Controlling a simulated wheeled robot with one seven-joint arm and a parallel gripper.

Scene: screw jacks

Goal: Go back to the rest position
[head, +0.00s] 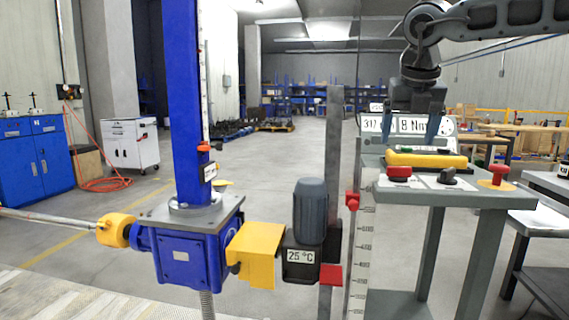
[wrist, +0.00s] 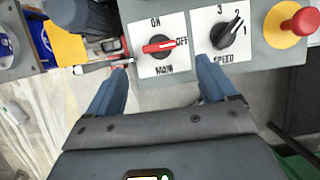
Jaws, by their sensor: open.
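My gripper (head: 410,132) is open and empty above the control desk (head: 470,197) at the right of the head view. In the wrist view my gripper (wrist: 163,78) has its two blue fingers spread apart, with nothing between them. Ahead of them is the red MAIN switch (wrist: 160,47), its handle lying sideways towards OFF. It also shows in the head view (head: 399,172). The black SPEED knob (wrist: 230,32) points near 2. The red mushroom button (wrist: 300,20) stands on a yellow disc. I see no contact between the fingers and the controls.
A blue screw jack (head: 187,258) with a tall blue column, a yellow cover (head: 254,254) and a dark motor (head: 309,212) stands left of the desk. Open floor (head: 280,155) lies behind.

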